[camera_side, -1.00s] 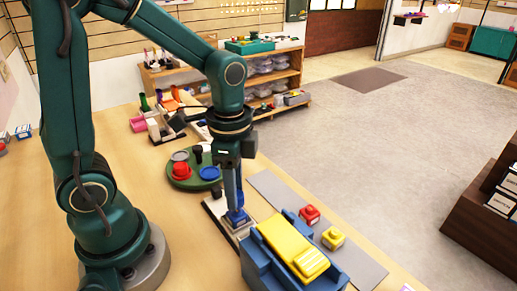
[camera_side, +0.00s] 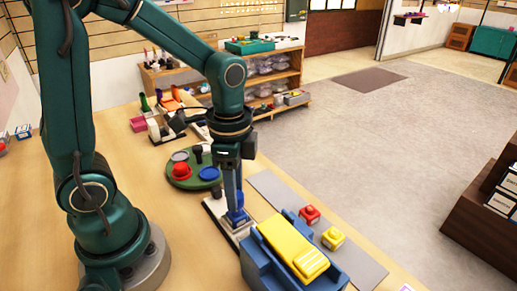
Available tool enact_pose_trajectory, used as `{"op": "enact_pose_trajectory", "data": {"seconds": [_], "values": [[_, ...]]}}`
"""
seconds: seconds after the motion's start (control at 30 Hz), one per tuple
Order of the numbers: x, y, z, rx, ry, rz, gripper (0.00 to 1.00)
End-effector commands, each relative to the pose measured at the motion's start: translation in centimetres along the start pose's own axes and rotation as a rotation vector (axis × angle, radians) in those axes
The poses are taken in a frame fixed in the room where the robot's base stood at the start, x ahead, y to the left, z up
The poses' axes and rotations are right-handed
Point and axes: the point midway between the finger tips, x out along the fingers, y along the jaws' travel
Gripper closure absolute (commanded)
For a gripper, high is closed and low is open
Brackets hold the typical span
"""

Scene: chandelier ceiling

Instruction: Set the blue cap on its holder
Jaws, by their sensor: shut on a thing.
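My gripper (camera_side: 236,208) points straight down, shut on a small blue piece, which looks like the blue cap (camera_side: 238,217). The piece is low over a pale, dark-edged base plate (camera_side: 217,209); I cannot tell whether it touches the plate. The fingers partly cover it. Behind and to the left, a round green stand (camera_side: 181,184) carries a flat blue disc (camera_side: 209,173), a red cap-like piece (camera_side: 181,171), a grey disc (camera_side: 180,155) and a black knob (camera_side: 197,150). Which part is the blue cap's holder is not clear.
A blue block fixture with a yellow slab (camera_side: 290,247) stands close at the lower right of my gripper. A red block (camera_side: 309,214) and a yellow block (camera_side: 333,238) sit on a grey mat (camera_side: 270,187). Open wooden tabletop lies to the left.

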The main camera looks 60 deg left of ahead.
Motion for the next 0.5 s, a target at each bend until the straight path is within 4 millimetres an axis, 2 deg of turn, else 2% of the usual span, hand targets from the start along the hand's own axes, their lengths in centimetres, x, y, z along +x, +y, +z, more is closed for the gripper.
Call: {"op": "enact_pose_trajectory", "data": {"seconds": [0.5], "values": [[0.99,0.03,0.02,0.0,-0.001,0.001,1.0]]}}
